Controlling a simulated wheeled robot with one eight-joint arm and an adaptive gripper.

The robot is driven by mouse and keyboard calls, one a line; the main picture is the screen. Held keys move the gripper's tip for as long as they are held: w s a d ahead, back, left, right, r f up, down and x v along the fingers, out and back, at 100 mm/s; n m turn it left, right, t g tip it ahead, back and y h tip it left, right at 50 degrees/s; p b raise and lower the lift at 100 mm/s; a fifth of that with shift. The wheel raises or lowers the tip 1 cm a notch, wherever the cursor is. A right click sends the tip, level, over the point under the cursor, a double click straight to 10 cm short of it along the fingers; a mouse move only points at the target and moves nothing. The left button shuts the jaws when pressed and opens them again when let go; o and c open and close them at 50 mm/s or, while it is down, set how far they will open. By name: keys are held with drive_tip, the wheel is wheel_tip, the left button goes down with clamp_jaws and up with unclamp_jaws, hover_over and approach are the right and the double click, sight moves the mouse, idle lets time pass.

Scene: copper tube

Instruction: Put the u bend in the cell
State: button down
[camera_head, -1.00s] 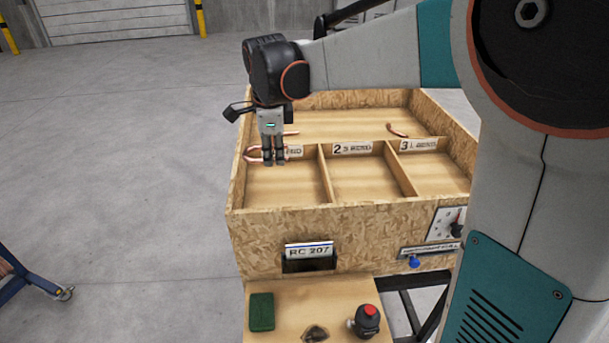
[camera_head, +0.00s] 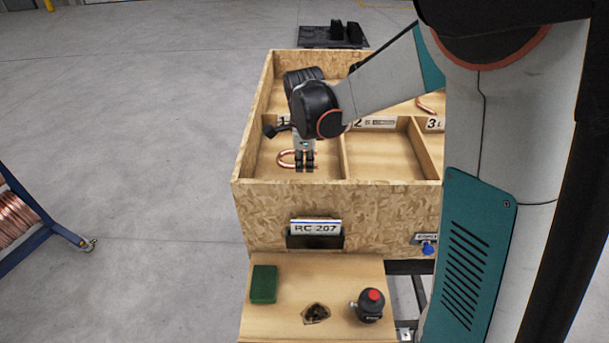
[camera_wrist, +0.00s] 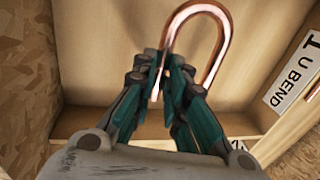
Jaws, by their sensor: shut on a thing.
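The u bend (camera_head: 284,158) is a copper tube bent into a U. My gripper (camera_head: 304,163) is shut on one leg of it, with the curve pointing left in the head view. In the wrist view the u bend (camera_wrist: 222,28) shows its curve beyond the fingertips (camera_wrist: 172,85). The cell (camera_head: 275,172) is the front left compartment of the wooden crate, under the label starting with 1; the wrist view shows the label "1 U BEND" (camera_wrist: 294,75). The gripper and u bend are over or inside this cell; their height above its floor is hard to tell.
The crate's front wall (camera_head: 265,215) and a divider (camera_head: 343,155) bound the cell. The cell labelled 2 (camera_head: 385,155) looks empty. Another copper piece (camera_head: 428,103) lies at the back right. A front shelf holds a green block (camera_head: 263,284) and a red-topped device (camera_head: 369,305).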

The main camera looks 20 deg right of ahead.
sight(304, 174)
drive_tip(key=shift+f, duration=2.45)
drive_tip(key=c, duration=1.6)
unclamp_jaws()
drive_tip(key=shift+b, duration=0.35)
drive_tip(key=shift+r, duration=0.1)
